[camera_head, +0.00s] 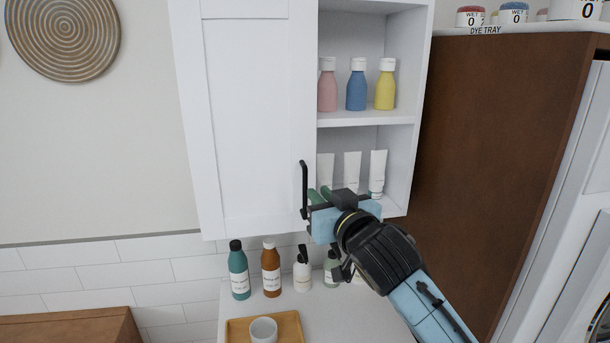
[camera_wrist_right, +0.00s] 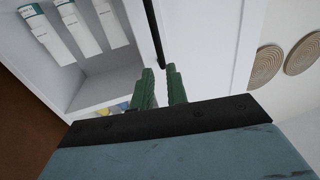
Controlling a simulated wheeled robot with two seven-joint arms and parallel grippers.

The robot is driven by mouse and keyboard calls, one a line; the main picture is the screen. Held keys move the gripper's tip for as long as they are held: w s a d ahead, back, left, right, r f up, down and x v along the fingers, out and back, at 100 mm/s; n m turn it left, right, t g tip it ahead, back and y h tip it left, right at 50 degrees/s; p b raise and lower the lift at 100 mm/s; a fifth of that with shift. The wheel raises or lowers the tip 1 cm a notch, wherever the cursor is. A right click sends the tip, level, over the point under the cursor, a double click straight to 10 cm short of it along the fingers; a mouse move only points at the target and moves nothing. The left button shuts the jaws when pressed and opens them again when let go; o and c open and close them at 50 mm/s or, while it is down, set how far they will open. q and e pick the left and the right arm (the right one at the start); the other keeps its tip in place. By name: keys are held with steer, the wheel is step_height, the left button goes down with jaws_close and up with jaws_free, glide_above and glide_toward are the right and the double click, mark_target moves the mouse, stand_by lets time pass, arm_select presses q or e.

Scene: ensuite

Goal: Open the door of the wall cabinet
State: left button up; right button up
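The white wall cabinet (camera_head: 396,165) has a panelled door (camera_head: 250,110) on its left side and open shelves on its right. The door looks shut, flush with the cabinet front. A black vertical bar handle (camera_head: 304,188) sits near the door's lower right edge. My right gripper (camera_head: 318,196) is at the handle's lower part in the head view. In the wrist view, its two green fingers (camera_wrist_right: 161,72) are apart with a narrow gap. The handle (camera_wrist_right: 155,35) reaches down to the gap between the fingertips; I see no firm contact. My left gripper is out of view.
Bottles (camera_head: 356,88) and white tubes (camera_head: 352,170) stand on the open shelves beside the gripper. Below, several bottles (camera_head: 270,270) and a wooden tray (camera_head: 290,325) with a cup stand on a counter. A tall brown panel (camera_head: 490,150) stands at the right.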

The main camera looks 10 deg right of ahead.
mark_target(306, 181)
steer(key=w, duration=0.2)
steer(key=w+a+p, duration=0.1)
steer(key=w, duration=0.5)
steer(key=shift+w+a+p, duration=0.15)
steer(key=shift+a+p, duration=0.2)
steer(key=shift+c, duration=0.3)
jaws_close()
